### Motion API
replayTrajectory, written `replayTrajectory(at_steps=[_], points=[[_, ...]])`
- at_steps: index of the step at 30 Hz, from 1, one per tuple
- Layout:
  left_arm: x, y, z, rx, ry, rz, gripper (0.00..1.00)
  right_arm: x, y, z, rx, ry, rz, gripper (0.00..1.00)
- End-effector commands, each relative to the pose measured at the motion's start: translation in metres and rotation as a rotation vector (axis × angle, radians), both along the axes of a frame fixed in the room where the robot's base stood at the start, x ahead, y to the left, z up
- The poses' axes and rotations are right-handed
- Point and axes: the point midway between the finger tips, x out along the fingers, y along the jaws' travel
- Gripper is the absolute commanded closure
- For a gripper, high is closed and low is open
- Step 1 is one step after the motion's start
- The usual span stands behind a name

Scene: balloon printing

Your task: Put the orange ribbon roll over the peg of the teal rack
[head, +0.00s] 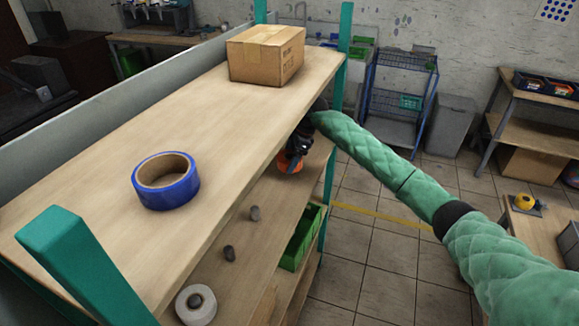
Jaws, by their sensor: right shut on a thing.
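The teal rack (347,25) has a wooden top shelf and lower shelves. My right gripper (294,153) reaches in from the right, under the edge of the top shelf. It is shut on the orange ribbon roll (285,163), beyond the pegs. The top shelf and the gripper partly hide the roll, and I cannot tell whether it touches the shelf. My left gripper is not in view.
A white roll (196,305) is at the near end of the pegs' shelf. A blue tape roll (166,181) and a cardboard box (266,54) sit on the top shelf, whose edge overhangs. A green bin (302,237) is lower down.

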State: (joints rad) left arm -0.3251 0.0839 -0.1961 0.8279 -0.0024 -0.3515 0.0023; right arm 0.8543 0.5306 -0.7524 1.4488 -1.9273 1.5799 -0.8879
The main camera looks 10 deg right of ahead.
Motion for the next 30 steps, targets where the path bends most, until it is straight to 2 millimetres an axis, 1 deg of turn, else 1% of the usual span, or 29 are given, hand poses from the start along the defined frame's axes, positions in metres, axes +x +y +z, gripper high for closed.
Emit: replayTrajectory(at_steps=[5,12,23,29,30], points=[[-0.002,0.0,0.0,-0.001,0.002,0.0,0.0,0.0,0.002,-0.009,0.001,0.001,0.0,0.47],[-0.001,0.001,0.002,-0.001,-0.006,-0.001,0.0,0.001,0.002,-0.039,0.001,0.001,-0.001,0.47],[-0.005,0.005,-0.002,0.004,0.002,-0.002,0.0,0.001,0.002,-0.042,0.0,-0.001,0.0,0.47],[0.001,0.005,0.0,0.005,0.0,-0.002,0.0,0.001,0.001,-0.043,0.0,-0.001,0.0,0.47],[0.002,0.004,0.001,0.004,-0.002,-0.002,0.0,0.001,0.001,-0.043,0.0,-0.001,0.0,0.17]])
